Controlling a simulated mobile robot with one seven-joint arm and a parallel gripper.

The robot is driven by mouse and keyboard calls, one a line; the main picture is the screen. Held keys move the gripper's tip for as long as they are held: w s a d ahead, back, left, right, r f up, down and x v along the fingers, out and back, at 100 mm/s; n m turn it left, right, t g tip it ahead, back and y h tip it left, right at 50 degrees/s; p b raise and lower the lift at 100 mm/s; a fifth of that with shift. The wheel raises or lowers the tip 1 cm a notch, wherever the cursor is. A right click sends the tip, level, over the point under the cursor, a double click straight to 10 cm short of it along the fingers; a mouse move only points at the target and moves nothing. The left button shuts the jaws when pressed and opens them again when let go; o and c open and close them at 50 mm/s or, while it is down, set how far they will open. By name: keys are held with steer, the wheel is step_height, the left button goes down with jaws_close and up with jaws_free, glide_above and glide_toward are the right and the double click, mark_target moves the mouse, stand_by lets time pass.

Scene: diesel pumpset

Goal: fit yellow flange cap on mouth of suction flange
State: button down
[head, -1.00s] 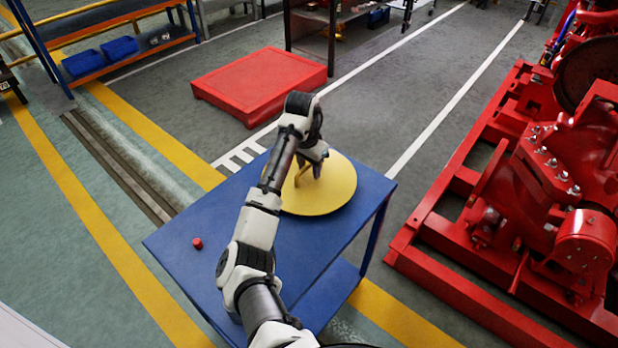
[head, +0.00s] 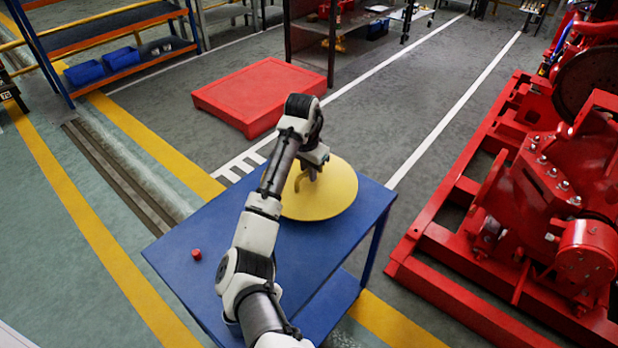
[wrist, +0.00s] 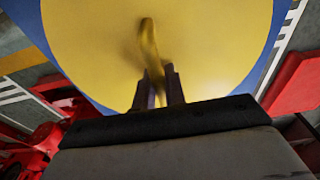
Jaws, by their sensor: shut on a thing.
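The yellow flange cap (head: 325,200) is a large round disc with a raised handle on its face. It lies on or just over the far end of the blue table; I cannot tell whether it touches. My gripper (head: 312,172) is above the disc, shut on the cap's handle. In the wrist view the two dark fingers (wrist: 160,88) close around the yellow handle (wrist: 149,45), with the cap's face (wrist: 90,45) filling most of the picture. The suction flange's mouth cannot be made out among the red pumpset (head: 540,200) at the right.
The blue table (head: 200,240) also bears a small red cap-like piece (head: 196,254). A red platform (head: 260,92) lies on the floor behind. Shelving with blue bins (head: 122,55) stands at the back left. Grey floor is free between table and pumpset (head: 425,150).

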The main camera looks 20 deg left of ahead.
step_height(320, 180, up, 18)
steer(key=p, duration=0.2)
steer(key=shift+f, duration=0.15)
stand_by(0.4)
